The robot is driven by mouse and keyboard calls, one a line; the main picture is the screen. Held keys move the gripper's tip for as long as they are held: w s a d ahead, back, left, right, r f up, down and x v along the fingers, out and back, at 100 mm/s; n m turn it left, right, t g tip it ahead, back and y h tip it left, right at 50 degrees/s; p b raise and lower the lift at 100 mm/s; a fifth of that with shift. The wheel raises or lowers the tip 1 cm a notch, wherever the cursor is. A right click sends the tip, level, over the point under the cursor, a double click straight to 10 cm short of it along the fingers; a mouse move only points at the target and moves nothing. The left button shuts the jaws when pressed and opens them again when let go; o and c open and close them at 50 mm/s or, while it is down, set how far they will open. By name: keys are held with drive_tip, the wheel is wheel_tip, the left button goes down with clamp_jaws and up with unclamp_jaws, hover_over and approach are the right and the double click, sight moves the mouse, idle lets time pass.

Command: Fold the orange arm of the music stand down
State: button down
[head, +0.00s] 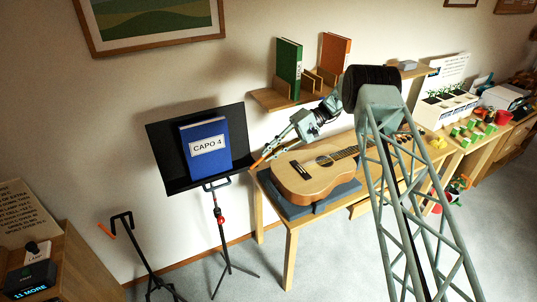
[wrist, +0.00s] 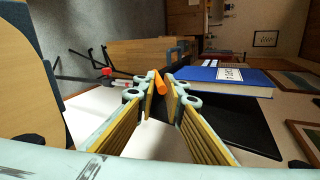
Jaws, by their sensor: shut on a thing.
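The music stand has a black desk (head: 168,160) with a blue book labelled CAPO 4 (head: 207,146) upright on it. The desk (wrist: 235,125) and book (wrist: 230,76) also show in the wrist view. The orange arm (wrist: 160,83) shows between my fingertips there, beside the dark desk edge. Its far part is hidden by my fingers. My gripper (wrist: 162,88) is shut on it. In the head view my gripper (head: 264,156) is at the desk's lower right corner, beside the book.
A guitar (head: 305,178) lies on a dark pad on the wooden table, just right of and below my gripper. A shelf (head: 272,99) with books is above. A black floor stand (head: 128,232) with an orange tip stands left. Open floor lies in front.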

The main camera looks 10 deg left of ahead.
drive_tip(key=shift+s+a, duration=0.2)
drive_tip(key=shift+a, duration=0.05)
drive_tip(key=c, duration=3.1)
unclamp_jaws()
drive_tip(key=o, duration=0.3)
drive_tip(key=shift+s+a, duration=0.1)
drive_tip(key=shift+a, duration=0.25)
drive_tip(key=shift+v, duration=6.3)
drive_tip(key=shift+f, duration=0.1)
drive_tip(key=shift+c, duration=0.3)
